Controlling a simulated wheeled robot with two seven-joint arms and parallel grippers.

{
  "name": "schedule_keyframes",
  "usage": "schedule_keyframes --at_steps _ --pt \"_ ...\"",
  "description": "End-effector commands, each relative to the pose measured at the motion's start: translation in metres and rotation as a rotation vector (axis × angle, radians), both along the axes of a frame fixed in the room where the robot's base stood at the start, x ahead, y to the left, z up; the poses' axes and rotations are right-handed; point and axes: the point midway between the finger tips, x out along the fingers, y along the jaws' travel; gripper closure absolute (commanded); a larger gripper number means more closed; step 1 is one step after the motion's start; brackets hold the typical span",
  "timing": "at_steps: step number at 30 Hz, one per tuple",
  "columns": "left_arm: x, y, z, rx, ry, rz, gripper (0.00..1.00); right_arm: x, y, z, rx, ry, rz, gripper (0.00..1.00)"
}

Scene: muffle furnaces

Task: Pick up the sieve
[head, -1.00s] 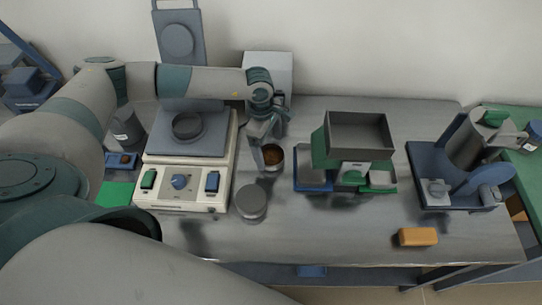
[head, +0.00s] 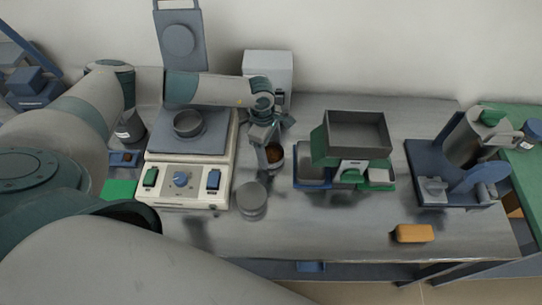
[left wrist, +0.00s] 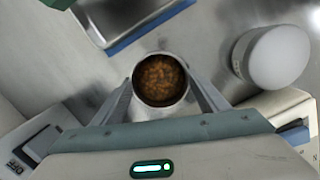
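A round metal cup-shaped vessel (head: 276,166) with brown granules stands on the bench; it also shows in the left wrist view (left wrist: 160,104). I cannot tell for sure whether this is the sieve. My left gripper (head: 267,149) points down at it from above. In the left wrist view my left gripper's fingers (left wrist: 160,88) are apart, one on each side of the vessel; whether they touch it is unclear. A dark round dish (head: 188,124) sits on the cream-based device (head: 180,196). My right gripper is not in view.
A grey lidded cylinder (head: 251,201) stands close in front of the vessel. A green device with a grey tray on top (head: 352,135) stands to the right. An orange block (head: 414,233) lies near the front edge, and a blue-based machine (head: 452,184) stands at far right.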

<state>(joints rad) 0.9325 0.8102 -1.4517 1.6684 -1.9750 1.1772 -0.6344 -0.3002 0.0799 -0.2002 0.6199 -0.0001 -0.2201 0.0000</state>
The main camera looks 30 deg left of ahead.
Motion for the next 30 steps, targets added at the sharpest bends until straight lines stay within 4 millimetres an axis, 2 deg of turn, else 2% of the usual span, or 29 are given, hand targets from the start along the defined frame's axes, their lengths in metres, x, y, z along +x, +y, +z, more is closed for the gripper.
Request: schedule_keyframes --at_steps 9,14,30 --pt "0.001 0.000 0.002 -0.001 -0.001 0.000 0.58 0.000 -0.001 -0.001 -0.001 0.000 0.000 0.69" --pt "0.001 0.000 0.012 -0.002 -0.002 0.001 0.58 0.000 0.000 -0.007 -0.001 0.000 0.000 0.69" --pt "0.001 0.000 0.090 -0.001 -0.002 -0.001 0.58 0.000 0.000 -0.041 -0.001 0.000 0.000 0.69"
